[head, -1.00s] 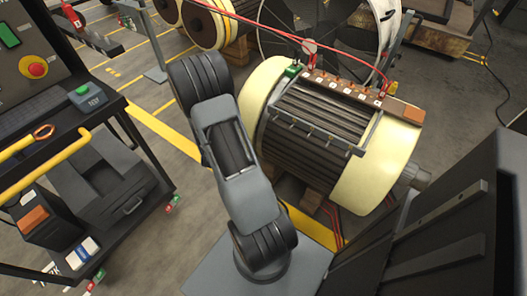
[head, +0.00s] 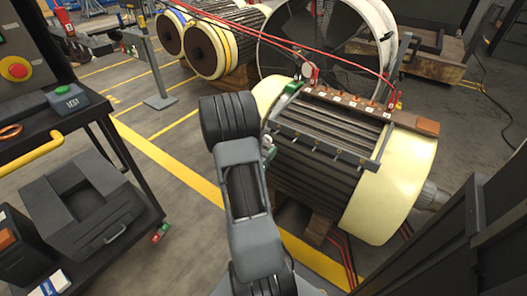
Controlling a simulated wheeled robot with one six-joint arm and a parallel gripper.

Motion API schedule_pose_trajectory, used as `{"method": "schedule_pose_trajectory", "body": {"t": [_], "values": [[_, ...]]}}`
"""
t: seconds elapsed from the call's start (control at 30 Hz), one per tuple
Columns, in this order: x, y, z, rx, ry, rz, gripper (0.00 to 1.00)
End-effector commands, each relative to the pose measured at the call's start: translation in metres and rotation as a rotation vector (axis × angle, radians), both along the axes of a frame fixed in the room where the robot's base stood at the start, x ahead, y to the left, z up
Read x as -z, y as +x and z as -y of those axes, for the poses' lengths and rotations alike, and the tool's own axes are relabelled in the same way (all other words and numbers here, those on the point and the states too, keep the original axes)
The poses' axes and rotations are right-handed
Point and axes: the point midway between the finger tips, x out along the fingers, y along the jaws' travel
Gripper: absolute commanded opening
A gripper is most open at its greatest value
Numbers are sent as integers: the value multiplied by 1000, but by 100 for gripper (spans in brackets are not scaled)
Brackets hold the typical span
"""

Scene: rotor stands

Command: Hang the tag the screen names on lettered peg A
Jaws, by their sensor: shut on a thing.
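My arm (head: 240,190) rises in front of the motor and hides my gripper; I cannot make out its jaws. A small green-and-white thing (head: 269,150) shows at the arm's right edge, against the motor's left end; it may be a tag, but I cannot read it. A dark rail (head: 325,147) with small yellowish marks runs along the near upper side of the motor (head: 380,200). A brown strip (head: 345,104) with several small white labels lies behind it; the letters are too small to read, so I cannot pick out peg A. The screen's text is not in view.
A green piece (head: 293,87) sits at the brown strip's left end, and red cables arch over it.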

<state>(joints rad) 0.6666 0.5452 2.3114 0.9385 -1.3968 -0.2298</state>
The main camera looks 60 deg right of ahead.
Motion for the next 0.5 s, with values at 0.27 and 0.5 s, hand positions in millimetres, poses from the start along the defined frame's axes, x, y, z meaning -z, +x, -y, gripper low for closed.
{"method": "schedule_pose_trajectory", "body": {"t": [0.27,0.5], "values": [[1,0,15,0,0,0,41],[1,0,28,0,-1,0,41]]}}
